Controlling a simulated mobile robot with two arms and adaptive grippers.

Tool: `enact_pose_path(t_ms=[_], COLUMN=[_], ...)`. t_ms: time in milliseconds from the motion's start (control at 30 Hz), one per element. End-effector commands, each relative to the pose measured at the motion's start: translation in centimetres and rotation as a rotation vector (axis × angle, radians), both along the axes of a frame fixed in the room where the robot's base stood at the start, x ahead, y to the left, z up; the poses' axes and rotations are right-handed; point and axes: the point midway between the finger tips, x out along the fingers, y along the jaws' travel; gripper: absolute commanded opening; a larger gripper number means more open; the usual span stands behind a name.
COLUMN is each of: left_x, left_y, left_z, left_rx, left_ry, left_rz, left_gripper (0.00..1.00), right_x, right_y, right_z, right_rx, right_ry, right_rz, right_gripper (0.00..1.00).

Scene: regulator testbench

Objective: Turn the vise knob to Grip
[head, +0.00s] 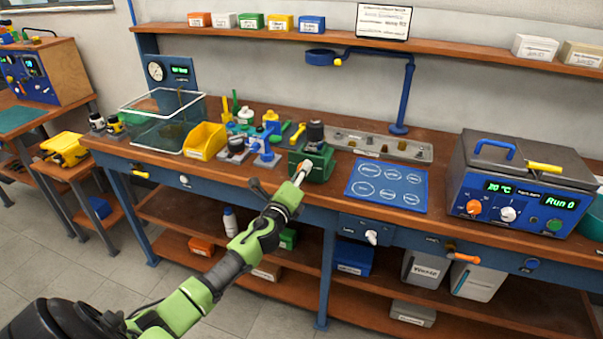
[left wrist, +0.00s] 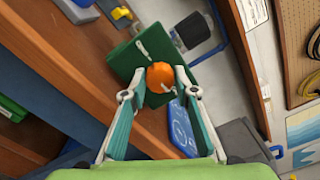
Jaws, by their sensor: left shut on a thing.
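The green vise (head: 319,161) stands at the front edge of the bench with a dark part on top. It also shows as a green block (left wrist: 136,58) in the left wrist view. Its orange knob (left wrist: 160,75) faces my left gripper and has a pale mark on its right side. My left gripper (head: 302,170) reaches the vise front from below. In the left wrist view its two fingers (left wrist: 158,88) are shut on the knob, one on each side. In the head view the gripper hides the knob. Lettering around the knob cannot be read. My right gripper is not in view.
A blue mat with circles (head: 388,186) lies right of the vise. Several small fixtures and a yellow bin (head: 204,141) stand to its left. A blue bath unit (head: 515,195) stands farther right. A metal tray (head: 385,146) lies behind the mat.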

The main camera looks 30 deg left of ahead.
Motion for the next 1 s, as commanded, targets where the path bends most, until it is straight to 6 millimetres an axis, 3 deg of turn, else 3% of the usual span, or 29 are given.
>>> enact_pose_path(t_ms=[700,733,767,1000], left_x=[-0.04,-0.04,-0.04,-0.02], left_y=[-0.04,-0.04,-0.04,-0.03], left_z=[-0.23,-0.23,-0.23,-0.1], left_rx=[0.07,0.07,0.07,0.069], left_ry=[0.021,0.021,0.021,0.018], left_rz=[0.0,0.0,0.0,0.0], left_gripper=[0.06,0.35,0.43,0.44], right_x=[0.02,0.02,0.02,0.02], right_y=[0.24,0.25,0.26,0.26], right_z=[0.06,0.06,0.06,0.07], right_rx=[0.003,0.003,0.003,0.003], right_ry=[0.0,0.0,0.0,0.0], right_rz=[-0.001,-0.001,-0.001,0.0], right_gripper=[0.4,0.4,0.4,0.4])
